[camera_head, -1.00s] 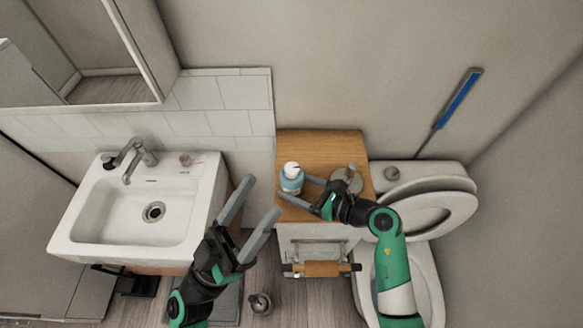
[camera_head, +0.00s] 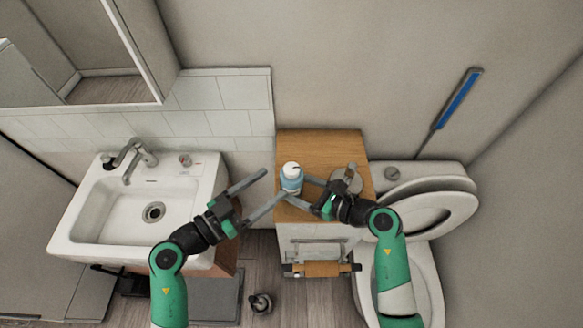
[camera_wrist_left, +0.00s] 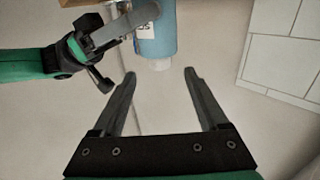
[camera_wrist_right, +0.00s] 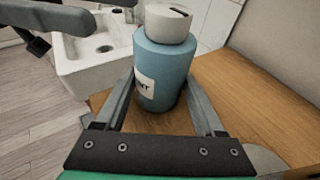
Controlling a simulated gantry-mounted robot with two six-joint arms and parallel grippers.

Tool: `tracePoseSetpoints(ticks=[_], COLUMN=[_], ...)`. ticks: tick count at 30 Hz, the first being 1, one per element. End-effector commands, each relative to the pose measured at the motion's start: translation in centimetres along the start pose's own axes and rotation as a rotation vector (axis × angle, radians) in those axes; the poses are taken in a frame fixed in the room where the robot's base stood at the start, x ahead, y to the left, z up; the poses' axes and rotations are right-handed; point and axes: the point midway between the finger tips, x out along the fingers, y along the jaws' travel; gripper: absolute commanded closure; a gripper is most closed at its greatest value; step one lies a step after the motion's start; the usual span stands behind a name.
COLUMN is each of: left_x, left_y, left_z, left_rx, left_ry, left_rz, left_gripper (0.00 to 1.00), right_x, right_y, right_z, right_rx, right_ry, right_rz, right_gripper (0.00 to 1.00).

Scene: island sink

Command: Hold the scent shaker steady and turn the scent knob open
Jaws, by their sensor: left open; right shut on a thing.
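The scent shaker is a blue bottle (camera_head: 291,183) with a white knob (camera_head: 291,168) on top, upright on the wooden cabinet top. In the right wrist view the blue body (camera_wrist_right: 163,75) stands between the fingers, with the white knob (camera_wrist_right: 171,22) above, marked by a dark slot. My right gripper (camera_head: 297,189) is shut on the body from the right. My left gripper (camera_head: 272,182) is open and empty, just left of the bottle. In the left wrist view the white knob (camera_wrist_left: 159,64) lies just beyond and between the open fingertips (camera_wrist_left: 159,75), apart from them.
A metal dispenser (camera_head: 350,178) stands on the wooden cabinet (camera_head: 318,147) right of the bottle. A white sink (camera_head: 110,240) with a faucet is at the left, a toilet (camera_head: 445,207) at the right. A paper roll (camera_head: 320,269) hangs on the cabinet front.

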Motion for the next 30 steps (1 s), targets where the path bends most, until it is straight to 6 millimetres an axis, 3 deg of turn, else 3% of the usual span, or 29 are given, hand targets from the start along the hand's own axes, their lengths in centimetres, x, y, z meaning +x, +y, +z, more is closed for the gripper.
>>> tracePoseSetpoints(ticks=[3, 9, 20, 30], left_x=[2.9, 6.3, 7.3, 7.3], left_y=[0.1, 0.1, 0.1, 0.1], left_z=[-0.1, 0.0, 0.0, 0.0], left_rx=[0.0, -0.001, 0.0, 0.0], left_ry=[0.001, 0.0, 0.0, 0.0], left_rz=[0.005, 0.003, 0.0, 0.0], left_gripper=[0.23, 0.23, 0.23, 0.81], right_x=[0.0, 0.0, 0.0, 0.0], right_y=[0.0, 0.0, 0.0, 0.0], right_z=[-0.1, -0.1, -0.1, -0.1], right_rx=[0.001, 0.001, 0.001, 0.001], right_ry=[0.001, 0.001, 0.001, 0.001], right_rz=[0.0, 0.0, 0.0, 0.0], right_gripper=[0.6, 0.6, 0.6, 0.6])
